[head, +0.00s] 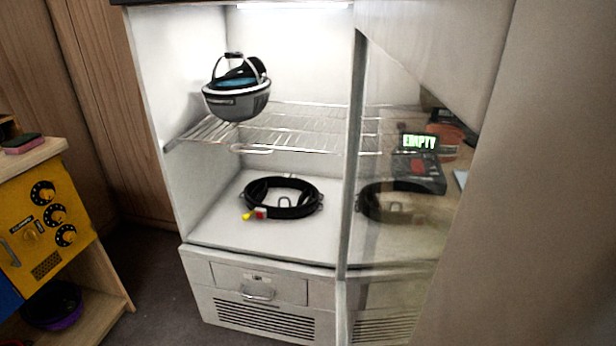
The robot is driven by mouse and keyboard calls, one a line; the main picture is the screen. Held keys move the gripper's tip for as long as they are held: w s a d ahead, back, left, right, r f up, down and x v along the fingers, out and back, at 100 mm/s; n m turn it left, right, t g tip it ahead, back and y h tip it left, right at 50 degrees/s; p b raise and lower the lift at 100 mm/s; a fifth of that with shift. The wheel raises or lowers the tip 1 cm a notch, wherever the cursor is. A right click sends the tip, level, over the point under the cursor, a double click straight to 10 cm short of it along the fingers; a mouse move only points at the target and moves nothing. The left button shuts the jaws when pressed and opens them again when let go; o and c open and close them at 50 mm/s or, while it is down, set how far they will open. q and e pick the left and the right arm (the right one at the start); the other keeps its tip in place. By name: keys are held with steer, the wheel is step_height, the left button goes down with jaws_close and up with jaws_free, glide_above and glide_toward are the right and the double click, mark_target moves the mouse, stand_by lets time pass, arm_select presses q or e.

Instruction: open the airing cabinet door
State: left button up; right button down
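The airing cabinet (165,90) stands in the middle of the head view, white inside and lit from the top. Its glass door (400,235) is on the right and stands swung open. The left part of the cabinet front is uncovered, and the glass seems to mirror the coil and the drawer. A grey and black helmet-like item (236,98) with a strap is at the wire shelf (290,128). A black coil (283,197) with a red and yellow end lies on the cabinet floor. Neither gripper is in view.
A drawer (258,284) and vent slats are below the compartment. A yellow panel with black knobs (45,225) is in a wooden unit at left. A device reading EMPTY (419,142) shows in the glass area. Large pale surfaces block the right side. Dark floor at lower left is clear.

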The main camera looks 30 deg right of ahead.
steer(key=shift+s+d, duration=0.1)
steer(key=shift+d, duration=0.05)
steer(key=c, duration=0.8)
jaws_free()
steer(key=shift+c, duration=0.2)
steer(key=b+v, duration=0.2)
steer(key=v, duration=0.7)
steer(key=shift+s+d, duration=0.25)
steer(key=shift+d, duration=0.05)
